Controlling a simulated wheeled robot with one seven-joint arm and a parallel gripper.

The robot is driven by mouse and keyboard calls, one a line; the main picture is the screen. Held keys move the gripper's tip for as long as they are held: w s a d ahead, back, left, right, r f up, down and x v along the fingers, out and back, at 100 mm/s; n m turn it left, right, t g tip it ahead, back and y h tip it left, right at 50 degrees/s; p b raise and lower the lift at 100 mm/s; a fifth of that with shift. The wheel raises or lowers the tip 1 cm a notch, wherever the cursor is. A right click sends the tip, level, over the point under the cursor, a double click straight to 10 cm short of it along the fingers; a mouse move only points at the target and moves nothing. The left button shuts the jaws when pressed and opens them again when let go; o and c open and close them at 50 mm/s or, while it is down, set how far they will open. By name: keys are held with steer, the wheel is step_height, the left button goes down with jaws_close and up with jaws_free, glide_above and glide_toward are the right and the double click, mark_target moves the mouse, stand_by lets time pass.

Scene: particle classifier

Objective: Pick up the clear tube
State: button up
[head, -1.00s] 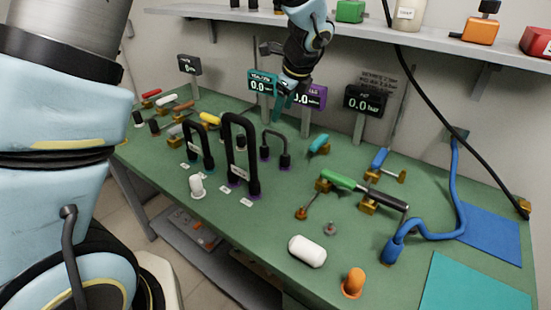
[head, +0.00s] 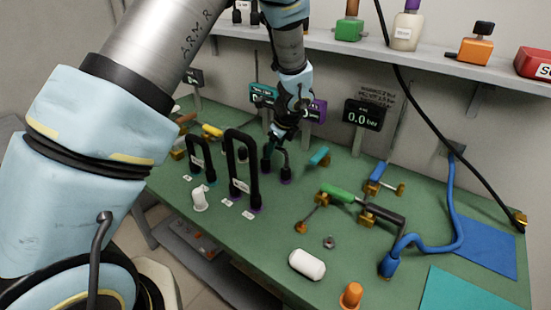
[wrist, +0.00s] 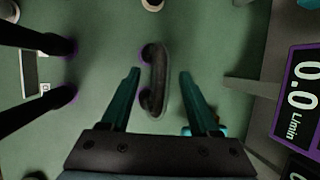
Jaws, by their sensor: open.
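The likely clear tube is a small, dark grey, glossy arch (head: 285,166) standing on the green bench, with purple rings at its feet. In the wrist view this tube (wrist: 157,80) lies lengthwise between my fingers, seen from above. My gripper (wrist: 160,76) is open, one teal finger on each side of the tube with a gap on both sides. In the head view my gripper (head: 279,137) is just above the tube, partly covering it. How far the tips are above it is hard to tell.
Taller black arches (head: 240,172) (head: 200,160) stand left of the tube. A purple-framed display (wrist: 298,92) is close on the right in the wrist view. A teal-handled valve (head: 320,156) stands to the right. A shelf (head: 420,58) overhangs the bench's back.

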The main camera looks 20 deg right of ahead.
jaws_close()
stand_by(0.5)
stand_by(0.9)
